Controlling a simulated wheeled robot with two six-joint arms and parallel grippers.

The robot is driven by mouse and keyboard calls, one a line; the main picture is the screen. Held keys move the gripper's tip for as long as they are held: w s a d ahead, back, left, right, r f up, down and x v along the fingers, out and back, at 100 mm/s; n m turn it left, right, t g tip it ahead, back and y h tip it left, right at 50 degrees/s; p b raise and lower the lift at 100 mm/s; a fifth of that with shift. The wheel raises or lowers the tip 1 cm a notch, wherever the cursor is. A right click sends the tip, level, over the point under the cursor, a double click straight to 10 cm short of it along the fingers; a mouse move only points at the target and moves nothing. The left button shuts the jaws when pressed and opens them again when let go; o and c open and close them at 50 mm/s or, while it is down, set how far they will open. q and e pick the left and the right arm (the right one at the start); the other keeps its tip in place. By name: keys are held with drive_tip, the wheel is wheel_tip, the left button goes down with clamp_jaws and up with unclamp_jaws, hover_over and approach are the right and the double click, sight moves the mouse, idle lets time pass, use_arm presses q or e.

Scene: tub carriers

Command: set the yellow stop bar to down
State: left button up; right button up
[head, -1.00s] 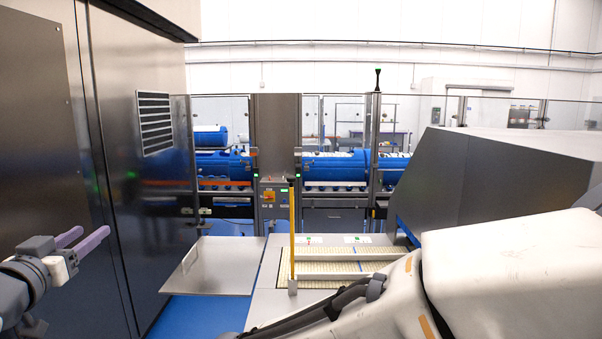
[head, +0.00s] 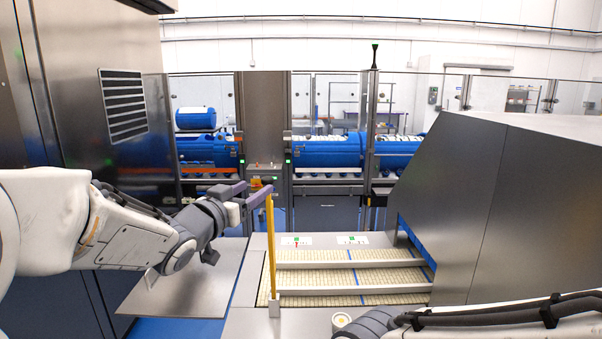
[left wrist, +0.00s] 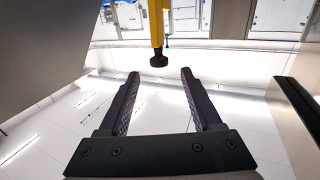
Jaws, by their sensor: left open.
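The yellow stop bar (head: 270,245) stands upright on a small pale block at the front left corner of the conveyor bed. My left gripper (head: 257,190) is at the bar's upper end, its purple fingers apart and pointing right. In the left wrist view, the bar (left wrist: 156,22) ends in a dark knob just beyond the open fingertips (left wrist: 160,74), roughly centred between them. Nothing is held, and I cannot tell whether a finger touches the bar. My right gripper is not in view; only part of my right arm shows at the lower right.
The conveyor bed (head: 350,292) has pale rails and blue strips. A sloped grey metal housing (head: 490,200) stands to its right. A dark cabinet stands at the left. Behind are a control box (head: 264,172) and blue tubs (head: 325,155) behind glass. A flat metal plate (head: 185,290) lies under my left arm.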

sight(271, 178)
use_arm(q)
drive_tip(key=p+x, duration=0.3)
drive_tip(key=x, duration=0.5)
drive_tip(key=shift+w+d+r, duration=0.15)
drive_tip(key=shift+w+d, duration=0.05)
drive_tip(key=shift+w, duration=0.1)
drive_tip(key=shift+w+d+p, duration=0.35)
drive_tip(key=shift+w+p, duration=0.05)
drive_tip(key=shift+w, duration=0.25)
clamp_jaws()
idle(0.4)
